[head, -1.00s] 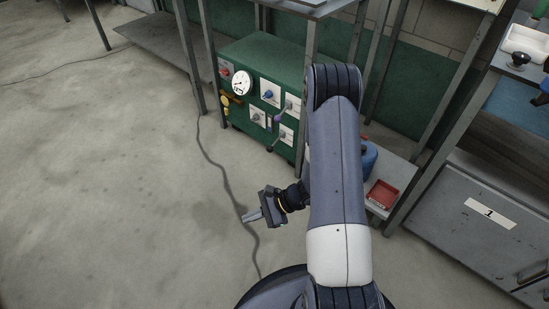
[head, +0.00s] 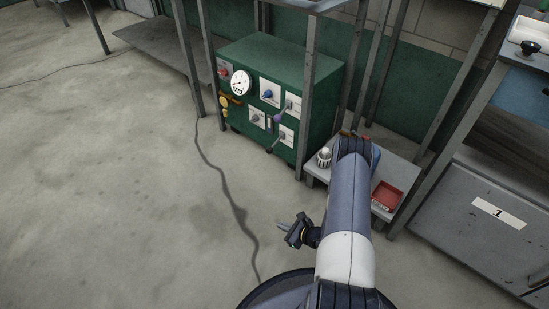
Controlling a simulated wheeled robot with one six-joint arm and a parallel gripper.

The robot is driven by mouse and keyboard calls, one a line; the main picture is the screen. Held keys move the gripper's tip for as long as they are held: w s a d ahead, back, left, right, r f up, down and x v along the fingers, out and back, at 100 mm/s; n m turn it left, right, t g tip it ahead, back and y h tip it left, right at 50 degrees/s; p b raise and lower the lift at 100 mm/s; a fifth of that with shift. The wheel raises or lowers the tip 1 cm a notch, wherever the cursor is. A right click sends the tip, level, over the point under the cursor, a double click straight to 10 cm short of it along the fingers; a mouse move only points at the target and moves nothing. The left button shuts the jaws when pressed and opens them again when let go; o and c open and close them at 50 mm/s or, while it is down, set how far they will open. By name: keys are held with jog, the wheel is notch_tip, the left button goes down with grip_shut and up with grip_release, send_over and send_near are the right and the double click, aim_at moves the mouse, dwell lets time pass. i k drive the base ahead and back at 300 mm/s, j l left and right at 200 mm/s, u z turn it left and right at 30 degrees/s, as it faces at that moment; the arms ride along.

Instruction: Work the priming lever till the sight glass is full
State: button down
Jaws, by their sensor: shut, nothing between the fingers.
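The green machine cabinet (head: 290,75) stands under the bench frame, with a white dial gauge (head: 240,83) and several knobs and switches on its front. My gripper (head: 286,224) is shut and empty, in the air over the floor in front of the cabinet, well apart from the lever.
Bench legs (head: 307,100) stand close before the cabinet. A dark cable (head: 222,180) crosses the open floor at left.

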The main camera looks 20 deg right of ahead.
aim_at(269, 150)
jog(key=i+l+z, duration=0.1)
jog(key=i, duration=0.4)
jog(key=i+l+z, duration=0.1)
jog(key=i, duration=0.4)
jog(key=l, duration=0.1)
